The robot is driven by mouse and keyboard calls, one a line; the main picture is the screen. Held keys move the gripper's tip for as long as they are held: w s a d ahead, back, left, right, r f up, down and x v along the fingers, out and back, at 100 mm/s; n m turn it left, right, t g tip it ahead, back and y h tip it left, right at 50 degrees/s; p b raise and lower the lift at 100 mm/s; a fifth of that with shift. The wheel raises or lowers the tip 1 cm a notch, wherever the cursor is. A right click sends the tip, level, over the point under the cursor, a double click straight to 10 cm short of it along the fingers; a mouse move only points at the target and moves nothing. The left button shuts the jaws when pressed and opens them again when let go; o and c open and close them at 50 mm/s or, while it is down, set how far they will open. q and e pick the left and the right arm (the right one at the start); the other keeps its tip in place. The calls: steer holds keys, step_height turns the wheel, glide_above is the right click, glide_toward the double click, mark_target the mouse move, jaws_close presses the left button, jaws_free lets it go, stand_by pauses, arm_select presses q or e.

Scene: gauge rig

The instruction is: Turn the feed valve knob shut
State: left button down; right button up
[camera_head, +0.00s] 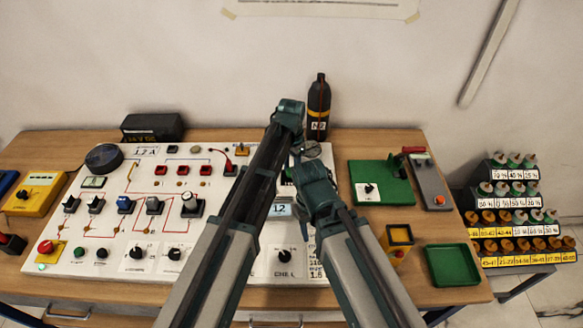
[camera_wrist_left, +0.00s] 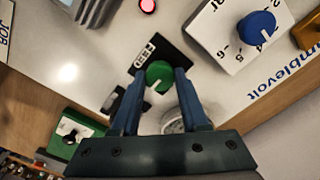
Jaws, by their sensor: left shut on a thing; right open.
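The feed valve knob (camera_wrist_left: 159,78) is green with a pale pointer line. It sits on a black plate marked FEED in the left wrist view. My left gripper (camera_wrist_left: 160,70) is shut on this knob, one blue finger on each side. In the head view the knob and the left fingers are hidden behind my arms. My left arm reaches across the white panel (camera_head: 100,222) to its back right part. My right gripper (camera_head: 313,172) is close beside it over the panel and is open; its fingertips are hard to make out.
A round gauge (camera_head: 311,150) is right by my grippers. A black bottle (camera_head: 318,108) stands behind them. A blue knob (camera_wrist_left: 257,27) is nearby on the panel. Right of the panel are a green board (camera_head: 381,183), a yellow block (camera_head: 397,238) and a green tray (camera_head: 452,265).

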mark_target(291, 170)
arm_select(q)
steer(key=shift+c, duration=2)
jaws_free()
step_height(291, 170, up, 14)
steer(key=p, duration=1.3)
steer(key=shift+p, duration=0.4)
arm_select(e)
step_height(291, 170, up, 14)
arm_select(q)
steer(key=shift+f, duration=0.15)
arm_select(e)
steer(key=shift+f, duration=0.1)
